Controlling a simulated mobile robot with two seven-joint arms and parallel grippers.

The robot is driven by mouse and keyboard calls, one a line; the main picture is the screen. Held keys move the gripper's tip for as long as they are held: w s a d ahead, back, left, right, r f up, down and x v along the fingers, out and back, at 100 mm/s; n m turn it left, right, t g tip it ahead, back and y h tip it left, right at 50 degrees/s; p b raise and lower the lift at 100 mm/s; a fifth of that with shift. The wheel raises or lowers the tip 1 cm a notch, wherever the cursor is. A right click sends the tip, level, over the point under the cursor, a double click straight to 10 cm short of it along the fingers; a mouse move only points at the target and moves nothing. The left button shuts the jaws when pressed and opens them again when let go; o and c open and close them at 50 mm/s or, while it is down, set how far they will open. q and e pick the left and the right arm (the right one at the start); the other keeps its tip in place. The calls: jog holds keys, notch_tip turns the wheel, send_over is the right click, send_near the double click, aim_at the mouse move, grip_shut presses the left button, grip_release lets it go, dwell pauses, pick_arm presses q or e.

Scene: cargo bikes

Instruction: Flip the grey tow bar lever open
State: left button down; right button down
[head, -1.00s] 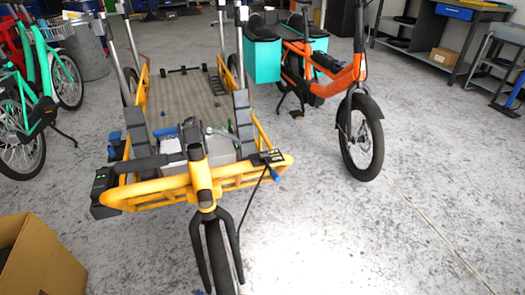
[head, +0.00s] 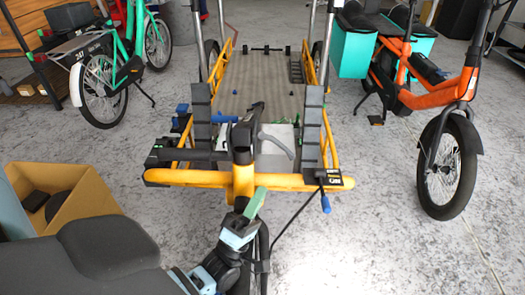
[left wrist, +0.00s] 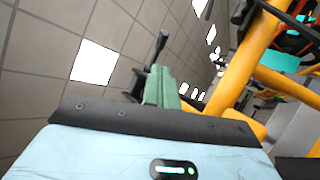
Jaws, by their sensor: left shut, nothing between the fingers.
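The yellow cargo trailer frame (head: 300,183) stands in front of me, with a yellow and black tow bar post (head: 243,165) at its near end. A light grey curved lever (head: 277,143) lies behind the post; I cannot tell for sure that it is the tow bar lever. My left gripper (head: 255,203) has green fingertips, is shut and empty, and points up just in front of the post's lower part. In the left wrist view its green fingers (left wrist: 161,88) stand beside a dark bar (left wrist: 154,60), left of the yellow frame (left wrist: 238,82); contact is unclear. My right gripper is out of view.
A cardboard box (head: 80,193) is on the left. An orange bike (head: 430,95) stands close on the right, and a green bike (head: 110,75) at the back left.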

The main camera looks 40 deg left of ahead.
pick_arm(q)
jog(key=x, duration=0.8)
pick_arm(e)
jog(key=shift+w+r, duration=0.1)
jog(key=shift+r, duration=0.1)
